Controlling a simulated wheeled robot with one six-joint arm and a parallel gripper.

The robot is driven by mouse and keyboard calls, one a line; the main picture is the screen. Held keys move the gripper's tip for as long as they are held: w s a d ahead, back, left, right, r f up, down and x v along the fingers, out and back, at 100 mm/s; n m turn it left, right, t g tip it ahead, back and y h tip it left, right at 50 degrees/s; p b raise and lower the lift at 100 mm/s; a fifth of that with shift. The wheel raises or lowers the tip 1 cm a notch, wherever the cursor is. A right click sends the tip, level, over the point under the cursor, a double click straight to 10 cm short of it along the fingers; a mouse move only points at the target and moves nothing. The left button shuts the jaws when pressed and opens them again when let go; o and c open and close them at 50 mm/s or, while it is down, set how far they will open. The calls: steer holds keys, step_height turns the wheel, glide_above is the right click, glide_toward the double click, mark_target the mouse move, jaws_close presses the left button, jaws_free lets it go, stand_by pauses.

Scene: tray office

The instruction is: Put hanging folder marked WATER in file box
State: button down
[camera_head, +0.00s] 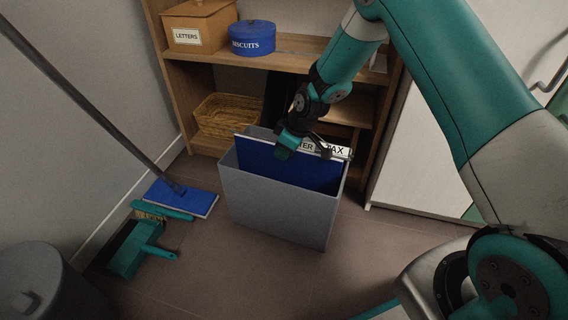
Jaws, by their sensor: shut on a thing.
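The grey file box (275,208) stands on the floor in front of the shelf. A blue hanging folder (312,173) is upright in its opening, with its lower part hidden by the box's front wall. A white tab reading "TER" (306,147) shows beside my gripper; the start of the word is hidden. My gripper (285,150) is shut on the top edge of this folder, above the box. A tab reading "TAX" (336,151) shows just to the right, apparently on another folder. I cannot tell whether the held folder rests on the box rims.
The wooden shelf (290,60) behind holds a LETTERS box (197,25), a blue BISCUITS tin (252,38) and a wicker basket (217,115). A mop (180,197), a dustpan (133,250) and a bin (38,285) stand left. The floor in front is clear.

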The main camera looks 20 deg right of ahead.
mark_target(286, 175)
steer(key=shift+f+b, duration=0.85)
steer(key=shift+f, duration=0.9)
steer(key=shift+f, duration=0.2)
steer(key=c, duration=1.1)
jaws_free()
steer(key=shift+o, duration=0.2)
steer(key=shift+r, duration=0.2)
